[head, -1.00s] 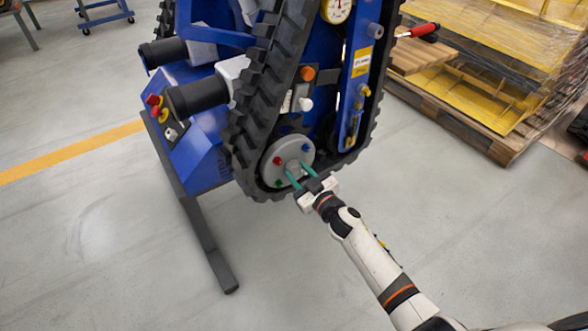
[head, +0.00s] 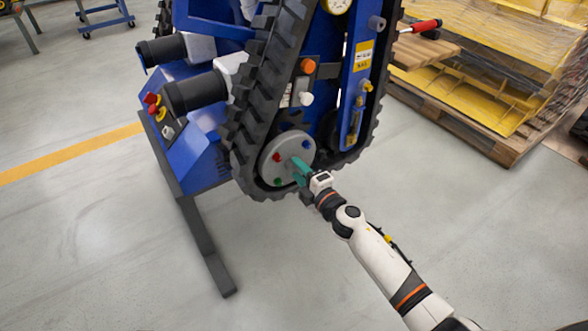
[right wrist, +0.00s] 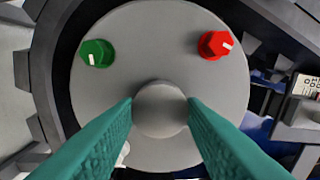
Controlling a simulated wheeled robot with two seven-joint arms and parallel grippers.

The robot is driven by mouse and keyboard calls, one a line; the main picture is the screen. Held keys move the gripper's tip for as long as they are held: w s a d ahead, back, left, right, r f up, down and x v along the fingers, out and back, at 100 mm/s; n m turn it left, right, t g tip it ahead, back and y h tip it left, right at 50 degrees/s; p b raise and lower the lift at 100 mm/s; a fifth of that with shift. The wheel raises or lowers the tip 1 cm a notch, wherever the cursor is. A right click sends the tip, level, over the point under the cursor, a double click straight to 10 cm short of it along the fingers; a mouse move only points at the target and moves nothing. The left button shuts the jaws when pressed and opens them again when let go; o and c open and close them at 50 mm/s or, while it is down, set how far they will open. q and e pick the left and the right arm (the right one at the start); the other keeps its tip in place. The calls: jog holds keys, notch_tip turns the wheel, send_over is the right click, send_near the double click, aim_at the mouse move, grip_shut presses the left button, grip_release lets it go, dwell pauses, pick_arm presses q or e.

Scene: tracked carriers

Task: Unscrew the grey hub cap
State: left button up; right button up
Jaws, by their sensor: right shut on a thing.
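The grey hub cap (right wrist: 160,108) is a small round knob at the middle of a grey wheel disc (right wrist: 150,35). In the right wrist view my right gripper (right wrist: 160,118) has one green finger on each side of the cap, shut on it. In the head view the right gripper (head: 299,169) reaches the disc (head: 270,165) low on the blue tracked carrier (head: 205,150), and its fingers mostly hide the cap. My left gripper is not in view.
A red knob (right wrist: 216,45) and a green knob (right wrist: 97,53) stand out from the disc near the fingers. Black track (head: 246,120) surrounds the disc. A pallet with yellow panels (head: 470,95) stands at right. The floor in front is clear.

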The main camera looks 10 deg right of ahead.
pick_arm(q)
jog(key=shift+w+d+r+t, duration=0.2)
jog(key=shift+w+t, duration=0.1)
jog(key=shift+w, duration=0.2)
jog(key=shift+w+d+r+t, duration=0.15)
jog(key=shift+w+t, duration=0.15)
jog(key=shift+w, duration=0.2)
pick_arm(e)
jog(key=shift+n, duration=1.2)
jog(key=shift+n, duration=0.4)
jog(key=n+b, duration=0.1)
jog(key=n, duration=0.6)
jog(key=shift+n, duration=1)
jog(key=o, duration=0.8)
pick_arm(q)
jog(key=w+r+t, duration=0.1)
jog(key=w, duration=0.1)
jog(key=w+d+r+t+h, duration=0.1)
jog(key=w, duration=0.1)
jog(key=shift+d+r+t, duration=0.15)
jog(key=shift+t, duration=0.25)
